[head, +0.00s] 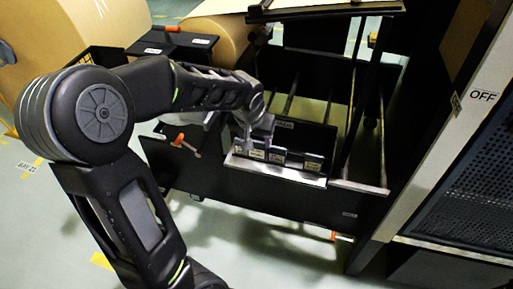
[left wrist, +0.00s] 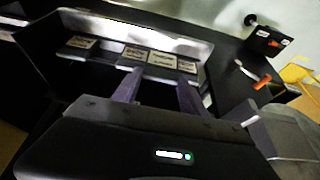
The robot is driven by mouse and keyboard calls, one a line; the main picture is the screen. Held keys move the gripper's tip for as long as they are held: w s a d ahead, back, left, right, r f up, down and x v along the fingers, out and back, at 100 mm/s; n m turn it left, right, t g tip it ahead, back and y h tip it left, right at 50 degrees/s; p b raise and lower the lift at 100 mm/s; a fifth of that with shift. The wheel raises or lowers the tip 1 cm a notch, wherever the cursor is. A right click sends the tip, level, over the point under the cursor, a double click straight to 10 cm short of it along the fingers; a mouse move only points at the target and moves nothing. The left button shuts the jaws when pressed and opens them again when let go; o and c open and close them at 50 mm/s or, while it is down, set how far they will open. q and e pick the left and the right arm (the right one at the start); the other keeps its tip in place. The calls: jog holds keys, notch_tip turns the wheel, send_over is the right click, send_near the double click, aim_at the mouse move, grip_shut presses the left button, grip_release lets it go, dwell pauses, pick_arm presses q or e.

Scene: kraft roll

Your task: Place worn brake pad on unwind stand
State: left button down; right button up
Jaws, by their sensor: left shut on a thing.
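The unwind stand is the black frame (head: 230,182) with a bright metal ledge (head: 270,174) along its near side. Small dark brake pads with pale labels sit in a row at the ledge: one under my gripper (head: 256,154), one beside it (head: 277,157) and one farther right (head: 313,162). My left gripper (head: 258,136) points down at the left end of this row, shut on a labelled pad. In the left wrist view its two fingers reach this pad (left wrist: 163,59), with another label (left wrist: 80,43) farther left. The label text is too small to read surely. My right gripper is out of view.
A large brown paper roll (head: 222,32) lies behind the stand. A small black table (head: 172,44) stands at the back left. A cabinet marked OFF (head: 483,96) closes off the right.

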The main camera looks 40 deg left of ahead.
aim_at(257, 147)
pick_arm(q)
jog(key=shift+f, duration=1.8)
jog(key=shift+b, duration=0.3)
jog(key=shift+f, duration=0.15)
jog(key=c, duration=0.6)
grip_release()
jog(key=shift+r, duration=0.4)
jog(key=p+v, duration=0.2)
jog(key=v, duration=0.9)
jog(key=shift+s+d+r, duration=0.1)
jog(key=shift+s+r, duration=0.05)
jog(key=shift+r, duration=0.1)
jog(key=shift+f, duration=0.1)
